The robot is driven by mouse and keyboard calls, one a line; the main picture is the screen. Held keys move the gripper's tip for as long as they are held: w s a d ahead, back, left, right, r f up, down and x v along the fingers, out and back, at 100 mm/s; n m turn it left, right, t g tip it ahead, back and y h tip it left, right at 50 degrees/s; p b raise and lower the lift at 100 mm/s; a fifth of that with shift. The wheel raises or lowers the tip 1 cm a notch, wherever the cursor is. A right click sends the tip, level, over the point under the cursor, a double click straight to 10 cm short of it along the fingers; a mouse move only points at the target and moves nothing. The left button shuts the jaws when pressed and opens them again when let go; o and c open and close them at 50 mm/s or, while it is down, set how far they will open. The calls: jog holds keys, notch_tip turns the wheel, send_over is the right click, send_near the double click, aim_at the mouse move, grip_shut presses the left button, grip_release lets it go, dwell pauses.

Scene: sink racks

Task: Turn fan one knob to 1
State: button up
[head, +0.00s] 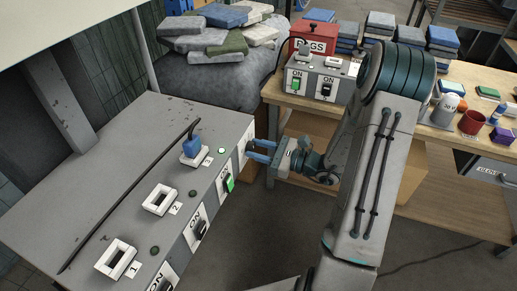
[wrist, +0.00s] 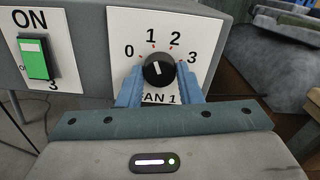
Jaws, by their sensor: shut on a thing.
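The fan one knob (wrist: 158,70) is a round black dial on a white plate marked 0, 1, 2, 3, with "FAN 1" partly hidden below it. Its short white mark leans slightly left of upright, roughly toward the 1. My gripper (wrist: 159,78) has a blue finger on each side of the knob and is shut on it.
A green ON switch (wrist: 36,58) is left of the knob plate, also seen in the head view (head: 228,183). A blue plug (head: 191,147) sits in a socket on the box top.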

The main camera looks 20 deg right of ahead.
jog(key=o, duration=1)
jog(key=v, duration=1.4)
jog(key=shift+a+r+p, duration=0.1)
jog(key=shift+p, duration=0.2)
jog(key=s+a+r+n+g+h+p, duration=0.5)
jog(key=s+a+r+n+g+p, duration=0.3)
jog(key=a+r+n+g, duration=0.4)
jog(key=s+r+n+t+h+p, duration=0.1)
jog(key=r+n+h+p, duration=0.1)
jog(key=r+n+h, duration=0.1)
jog(key=s+r+n+t+h+p, duration=0.1)
jog(key=r+n+h, duration=0.2)
jog(key=r+n, duration=0.1)
jog(key=s+r+n+t+h+p, duration=0.2)
jog(key=r+n+h, duration=0.1)
jog(key=r, duration=0.2)
jog(key=shift+s+d+r+n+h+p, duration=0.1)
jog(key=shift+d+r+n+h+p, duration=0.05)
jog(key=shift+d+n+h+p, duration=0.2)
